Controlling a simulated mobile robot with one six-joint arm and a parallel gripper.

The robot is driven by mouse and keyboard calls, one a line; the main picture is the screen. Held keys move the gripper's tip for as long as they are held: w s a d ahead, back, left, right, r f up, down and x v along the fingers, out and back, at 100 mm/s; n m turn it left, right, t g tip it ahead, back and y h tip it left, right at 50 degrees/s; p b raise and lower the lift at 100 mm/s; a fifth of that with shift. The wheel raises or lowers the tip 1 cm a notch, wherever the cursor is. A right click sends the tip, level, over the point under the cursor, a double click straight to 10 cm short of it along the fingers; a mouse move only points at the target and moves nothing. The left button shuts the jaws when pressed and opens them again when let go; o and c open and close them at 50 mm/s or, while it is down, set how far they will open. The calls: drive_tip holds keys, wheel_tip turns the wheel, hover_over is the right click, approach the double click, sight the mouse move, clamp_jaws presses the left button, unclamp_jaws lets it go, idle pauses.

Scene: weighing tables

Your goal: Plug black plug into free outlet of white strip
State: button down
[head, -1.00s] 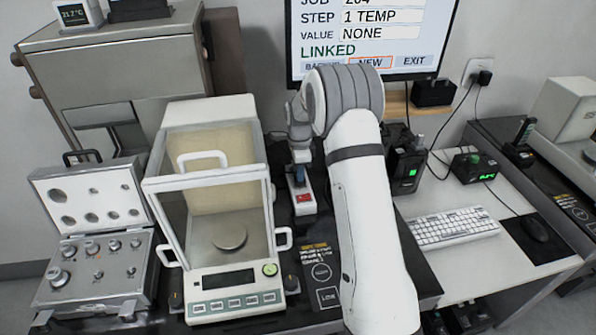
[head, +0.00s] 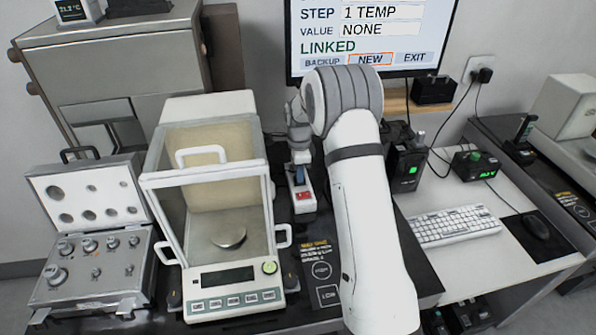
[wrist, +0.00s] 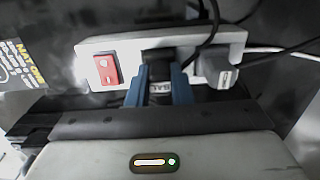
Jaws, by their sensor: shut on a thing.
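The white strip (wrist: 128,47) runs across the wrist view, with a red switch (wrist: 105,69) at its left end. It also shows in the head view (head: 304,203), standing right of the balance. My gripper (wrist: 160,88) has its blue fingers shut on the black plug (wrist: 158,60), which carries a white label between the fingers. The plug is at the strip's face, just right of the switch; I cannot tell how deep it sits. A grey plug (wrist: 217,72) sits in the strip further right. In the head view my gripper (head: 298,178) is partly hidden.
The glass-shielded balance (head: 228,277) stands close left of the strip, with an open weight case (head: 95,265) beyond it. A dark cable (wrist: 213,25) and a white cable (wrist: 270,50) run near the strip. A keyboard (head: 450,227) lies on the right table.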

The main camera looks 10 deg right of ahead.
drive_tip(key=shift+f, duration=0.2)
drive_tip(key=c, duration=1.2)
unclamp_jaws()
wheel_tip(320, 180, up, 7)
drive_tip(key=shift+r+b, duration=0.2)
drive_tip(key=shift+b, duration=0.25)
drive_tip(key=shift+s+r, duration=0.2)
drive_tip(key=shift+r, duration=0.3)
drive_tip(key=s+r+n+t, duration=0.1)
drive_tip(key=s+r+n, duration=0.5)
drive_tip(key=s, duration=0.7)
drive_tip(key=s+r+n+t, duration=0.1)
drive_tip(key=s+r+n, duration=0.5)
drive_tip(key=s, duration=0.6)
drive_tip(key=s+f+n, duration=0.2)
drive_tip(key=s+n, duration=0.4)
drive_tip(key=s, duration=0.5)
drive_tip(key=shift+s+t, duration=0.25)
drive_tip(key=shift+t, duration=0.15)
